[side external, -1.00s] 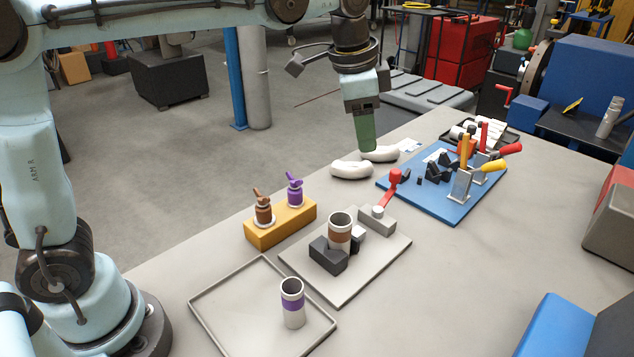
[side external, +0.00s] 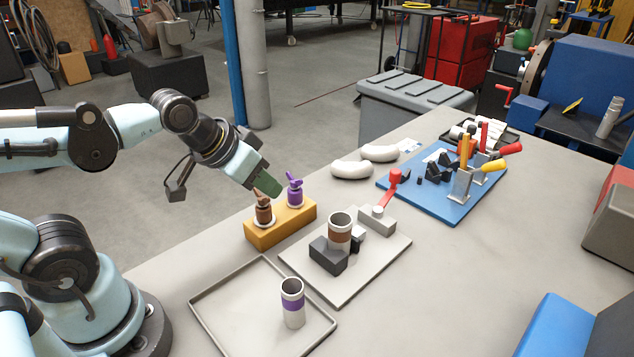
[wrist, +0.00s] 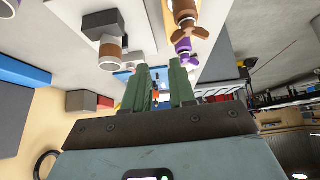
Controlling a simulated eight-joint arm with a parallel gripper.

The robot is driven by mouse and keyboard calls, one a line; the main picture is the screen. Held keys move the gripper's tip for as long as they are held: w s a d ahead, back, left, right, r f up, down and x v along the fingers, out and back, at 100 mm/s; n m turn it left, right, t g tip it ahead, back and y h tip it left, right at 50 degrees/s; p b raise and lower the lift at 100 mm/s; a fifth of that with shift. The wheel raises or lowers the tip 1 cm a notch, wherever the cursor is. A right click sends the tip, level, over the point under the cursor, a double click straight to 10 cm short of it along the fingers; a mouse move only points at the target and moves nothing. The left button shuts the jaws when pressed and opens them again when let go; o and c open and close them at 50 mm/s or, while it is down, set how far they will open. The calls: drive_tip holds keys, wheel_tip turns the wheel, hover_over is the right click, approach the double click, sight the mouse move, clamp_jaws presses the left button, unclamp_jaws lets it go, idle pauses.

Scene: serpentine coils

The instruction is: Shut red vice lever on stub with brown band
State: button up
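The stub with the brown band (side external: 340,234) stands upright between dark jaw blocks of the vice on a light grey plate (side external: 376,270). It also shows in the wrist view (wrist: 110,52). The red vice lever (side external: 390,188) sticks up at a slant from the grey block behind the stub. My gripper (side external: 272,188) is up at the left, close to the brown valve, with its green fingers tilted down to the right. In the wrist view the two green fingers (wrist: 160,90) are apart with nothing held between them.
A yellow block (side external: 280,226) carries a brown valve (side external: 263,208) and a purple valve (side external: 295,190). A stub with a purple band (side external: 293,304) stands in a shallow tray (side external: 232,318). White elbows (side external: 352,170) and a blue fixture board (side external: 442,200) with upright clamps lie beyond.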

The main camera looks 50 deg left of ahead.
drive_tip(key=w+r, duration=0.1)
drive_tip(key=w, duration=0.1)
drive_tip(key=w+r+n, duration=0.1)
drive_tip(key=w, duration=0.2)
drive_tip(key=w+n, duration=0.1)
drive_tip(key=w, duration=0.2)
drive_tip(key=shift+d+r+h, duration=0.15)
drive_tip(key=shift+r+h, duration=0.25)
clamp_jaws()
drive_tip(key=n+h, duration=0.1)
drive_tip(key=n, duration=0.2)
hover_over(387, 192)
drive_tip(key=a, duration=0.3)
wheel_tip(387, 192, down, 9)
drive_tip(key=shift+s+d, duration=0.15)
drive_tip(key=shift+s, duration=0.15)
drive_tip(key=shift+w+d, duration=0.4)
drive_tip(key=shift+d, duration=0.1)
drive_tip(key=shift+a, duration=0.1)
